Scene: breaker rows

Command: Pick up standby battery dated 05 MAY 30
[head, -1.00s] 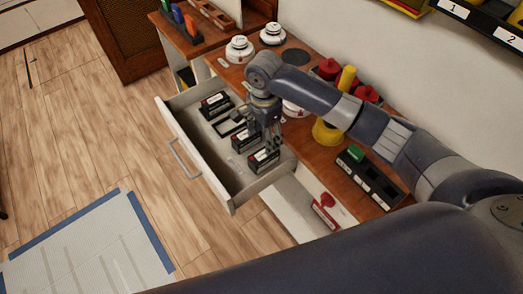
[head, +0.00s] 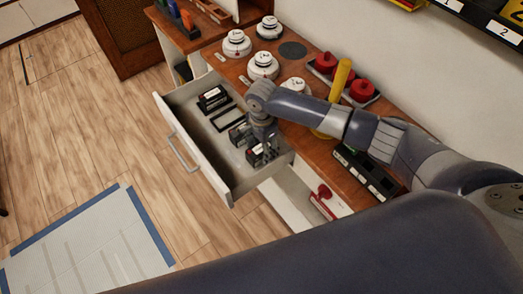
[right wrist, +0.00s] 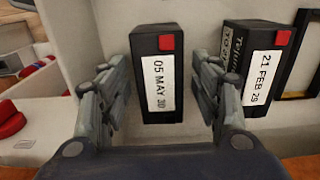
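The standby battery labelled 05 MAY 30 (right wrist: 158,75) is a black block with a white date label and a red corner patch. It stands in the open drawer (head: 222,177), near its right end in the head view (head: 254,158). My right gripper (right wrist: 160,98) is open, with one finger on each side of this battery and small gaps visible. In the head view the right gripper (head: 262,148) is low over the battery and partly hides it. A second battery, labelled 21 FEB 29 (right wrist: 252,70), stands just right of the right finger. My left gripper is not in view.
Another black battery (head: 213,98) and an empty black frame (head: 224,118) are farther along the drawer. Drawer walls are close to the gripper. The wooden counter (head: 330,184) beside it holds white round detectors (head: 263,66), a yellow post (head: 341,80) and red-topped parts.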

